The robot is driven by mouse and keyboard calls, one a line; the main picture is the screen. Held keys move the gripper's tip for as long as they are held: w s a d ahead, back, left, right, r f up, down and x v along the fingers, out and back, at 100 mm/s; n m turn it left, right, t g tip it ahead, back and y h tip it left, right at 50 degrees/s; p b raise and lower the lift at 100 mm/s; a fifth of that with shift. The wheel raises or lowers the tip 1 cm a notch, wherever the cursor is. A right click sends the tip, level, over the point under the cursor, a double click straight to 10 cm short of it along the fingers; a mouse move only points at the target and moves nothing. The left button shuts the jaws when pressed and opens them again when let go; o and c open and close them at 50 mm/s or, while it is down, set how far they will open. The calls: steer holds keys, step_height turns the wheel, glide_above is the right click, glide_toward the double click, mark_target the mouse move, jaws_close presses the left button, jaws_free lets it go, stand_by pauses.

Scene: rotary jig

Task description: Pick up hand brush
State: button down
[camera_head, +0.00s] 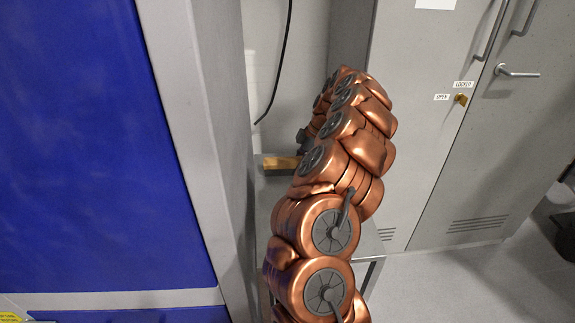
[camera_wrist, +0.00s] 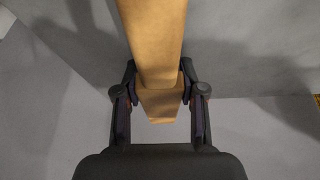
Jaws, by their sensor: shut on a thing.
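The hand brush (camera_wrist: 152,40) shows in the wrist view as a tan wooden piece running from the top edge down between the fingers. My gripper (camera_wrist: 159,95) is shut on it, with one dark finger against each side. In the head view, the brush (camera_head: 279,162) is a small brown wooden piece left of the far end of my copper-coloured arm. My arm hides part of it and most of my gripper there. Bristles cannot be made out in either view.
A grey metal table (camera_head: 367,247) stands beneath my arm. A grey cabinet (camera_head: 428,130) with handles and a latch stands at the right. A large blue panel (camera_head: 95,130) in a grey frame fills the left. A black cable (camera_head: 281,70) hangs on the back wall. Open floor lies at the lower right.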

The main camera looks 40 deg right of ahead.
mark_target(299, 160)
step_height(299, 160, up, 10)
steer(key=shift+b, duration=0.8)
